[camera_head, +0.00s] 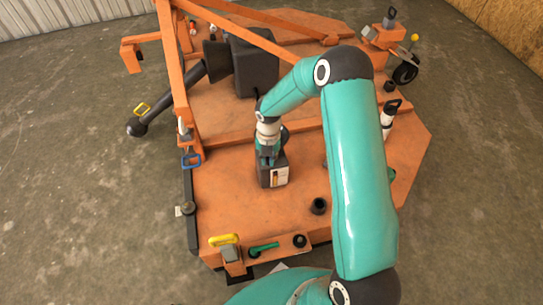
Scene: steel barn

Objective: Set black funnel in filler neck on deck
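A short black round piece with a dark open top (318,205) stands on the orange deck (240,206), right of the jug; I cannot tell whether it is the funnel or the filler neck. A smaller black round piece (300,241) sits near the deck's front edge, beside a green handle. My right gripper (267,154) points down at the top of a dark jug (273,172) with a white and yellow label. Its fingers overlap the jug's top, and I cannot tell whether they grip it. My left gripper is not in view.
A dark gearbox (254,65) and a black shaft (178,98) lie behind the gripper, under orange frame bars (173,70). A white and black bottle (388,116) stands at right. My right arm covers part of the deck's right side. The deck left of the jug is bare.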

